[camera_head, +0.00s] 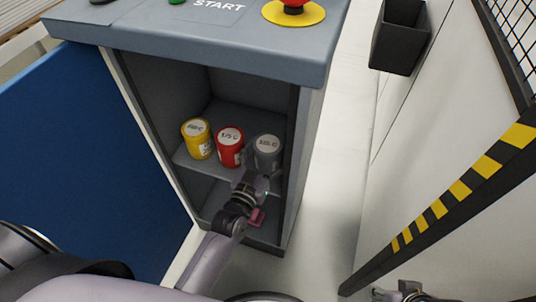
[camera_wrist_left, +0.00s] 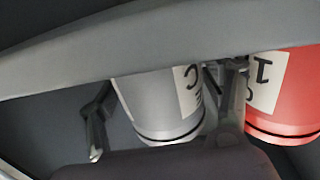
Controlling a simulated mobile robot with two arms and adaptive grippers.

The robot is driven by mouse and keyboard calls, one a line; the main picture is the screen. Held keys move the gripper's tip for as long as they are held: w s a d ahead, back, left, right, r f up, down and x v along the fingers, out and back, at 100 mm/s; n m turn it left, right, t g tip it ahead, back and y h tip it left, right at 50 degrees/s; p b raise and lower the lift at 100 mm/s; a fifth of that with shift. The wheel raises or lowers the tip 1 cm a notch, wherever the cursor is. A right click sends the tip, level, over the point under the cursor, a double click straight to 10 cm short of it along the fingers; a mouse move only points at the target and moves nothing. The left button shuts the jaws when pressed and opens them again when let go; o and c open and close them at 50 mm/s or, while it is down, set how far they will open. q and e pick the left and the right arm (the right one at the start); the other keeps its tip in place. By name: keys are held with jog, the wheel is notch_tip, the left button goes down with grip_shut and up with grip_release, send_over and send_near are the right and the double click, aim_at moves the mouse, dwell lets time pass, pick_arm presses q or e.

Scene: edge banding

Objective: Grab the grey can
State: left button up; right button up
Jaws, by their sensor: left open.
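The grey can (camera_head: 268,149) stands upright at the right end of the cabinet shelf (camera_head: 189,164). My left gripper (camera_head: 262,176) reaches into the cabinet at the can's near side and hides its lower part. In the left wrist view the grey can (camera_wrist_left: 158,102) shows between the two spread fingers, one on each side. The left gripper is open; I cannot tell whether a finger touches the can. Part of my right gripper (camera_head: 405,292) shows at the bottom edge of the head view; its fingers are not clear.
A red can (camera_head: 230,147) stands close beside the grey one, and a yellow can (camera_head: 197,138) is further left. The red can (camera_wrist_left: 283,92) is near one finger. A blue door (camera_head: 90,150) stands open at left. A striped post (camera_head: 450,205) rises at right.

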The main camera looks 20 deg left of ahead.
pick_arm(q)
jog(key=shift+c, duration=0.2)
jog(key=c, duration=1.2)
jog(key=shift+c, duration=0.4)
jog(key=shift+r, duration=0.15)
